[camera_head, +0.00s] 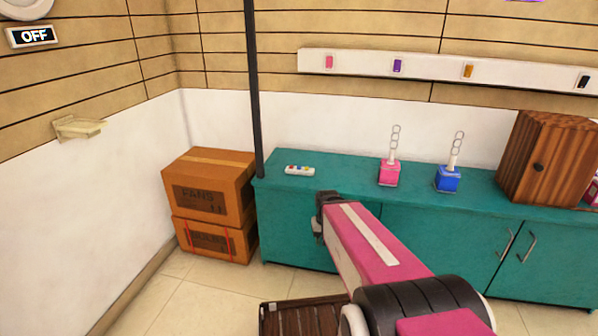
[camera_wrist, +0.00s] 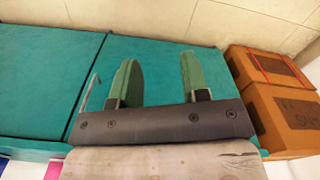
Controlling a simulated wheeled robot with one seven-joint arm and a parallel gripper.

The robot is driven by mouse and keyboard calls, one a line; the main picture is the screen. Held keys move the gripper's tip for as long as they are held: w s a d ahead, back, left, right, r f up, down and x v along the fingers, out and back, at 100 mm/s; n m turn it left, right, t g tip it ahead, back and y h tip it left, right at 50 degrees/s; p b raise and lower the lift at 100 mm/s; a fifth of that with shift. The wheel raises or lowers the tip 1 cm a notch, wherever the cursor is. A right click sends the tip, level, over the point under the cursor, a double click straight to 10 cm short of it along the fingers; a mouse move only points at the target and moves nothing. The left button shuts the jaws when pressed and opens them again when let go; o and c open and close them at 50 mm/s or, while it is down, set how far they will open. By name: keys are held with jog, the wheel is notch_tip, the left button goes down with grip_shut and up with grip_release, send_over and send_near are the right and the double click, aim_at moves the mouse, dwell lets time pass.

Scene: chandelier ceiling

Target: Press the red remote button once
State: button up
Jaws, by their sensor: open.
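A small white remote (camera_head: 299,170) with several coloured buttons lies on the teal cabinet top (camera_head: 340,172), near its left end. The red button is too small to make out clearly. My gripper (camera_head: 318,228) is in front of the cabinet, below the level of its top and apart from the remote. In the wrist view my gripper (camera_wrist: 157,80) shows two green fingers spread apart with nothing between them. The teal cabinet front (camera_wrist: 150,60) fills the area beyond them. The remote does not show in the wrist view.
Two stacked cardboard boxes (camera_head: 209,182) stand left of the cabinet. A dark pole (camera_head: 253,90) rises at its left end. A pink bottle (camera_head: 389,174), a blue bottle (camera_head: 448,179) and a wooden box (camera_head: 545,160) stand right of the remote. An "OFF" sign (camera_head: 32,36) hangs upper left.

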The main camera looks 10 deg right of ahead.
grip_shut()
dwell(1.5)
